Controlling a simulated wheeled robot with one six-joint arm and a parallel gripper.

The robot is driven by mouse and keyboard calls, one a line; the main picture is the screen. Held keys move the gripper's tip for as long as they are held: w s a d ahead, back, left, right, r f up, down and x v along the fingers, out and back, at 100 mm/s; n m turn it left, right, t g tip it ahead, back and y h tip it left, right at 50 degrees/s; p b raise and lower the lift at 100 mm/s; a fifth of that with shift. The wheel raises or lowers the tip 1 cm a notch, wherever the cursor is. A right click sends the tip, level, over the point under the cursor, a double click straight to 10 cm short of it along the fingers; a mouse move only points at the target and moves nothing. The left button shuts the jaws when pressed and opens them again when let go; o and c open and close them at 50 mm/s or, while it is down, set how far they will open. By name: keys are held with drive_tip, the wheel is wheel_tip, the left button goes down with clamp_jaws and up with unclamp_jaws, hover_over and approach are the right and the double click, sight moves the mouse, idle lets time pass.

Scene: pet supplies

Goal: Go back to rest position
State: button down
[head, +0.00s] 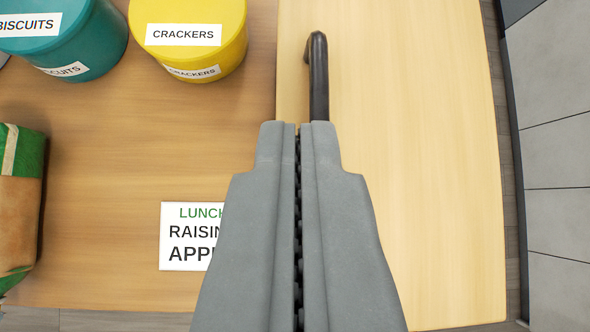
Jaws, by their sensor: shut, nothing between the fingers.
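My gripper (300,124) points forward over the wooden table (400,150). Its two grey fingers are closed together with nothing between them. A black curved handle-like piece (319,75) shows just beyond the fingertips, close to the right finger. Its lower end is hidden behind the finger, and I cannot tell if they touch. A white card (188,240) with "LUNCH", "RAISIN" and "APP" on it lies left of the gripper. The left finger hides its right part.
A yellow "CRACKERS" tub (200,55) and a teal "BISCUITS" tub (95,45) stand at the top left. A green and brown bag (20,200) is at the left edge. The table's right side is clear. Grey panels (560,160) stand beyond its right edge.

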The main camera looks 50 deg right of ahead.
drive_tip(key=shift+v, duration=1.25)
drive_tip(key=s+d+f+n+t+y, duration=0.1)
drive_tip(key=s+d+f+t, duration=0.2)
drive_tip(key=s, duration=0.8)
drive_tip(key=s+d+f+n+t+y, duration=0.1)
drive_tip(key=s+d+f+t, duration=0.1)
drive_tip(key=s+f, duration=0.5)
drive_tip(key=s+d+f+t+y, duration=0.1)
drive_tip(key=s+d+f+t, duration=0.2)
drive_tip(key=s, duration=1.2)
wheel_tip(320, 180, down, 2)
drive_tip(key=shift+d+f+n+t, duration=0.2)
drive_tip(key=shift+d+n+t, duration=0.1)
drive_tip(key=shift+n+t, duration=0.1)
drive_tip(key=shift+s, duration=0.15)
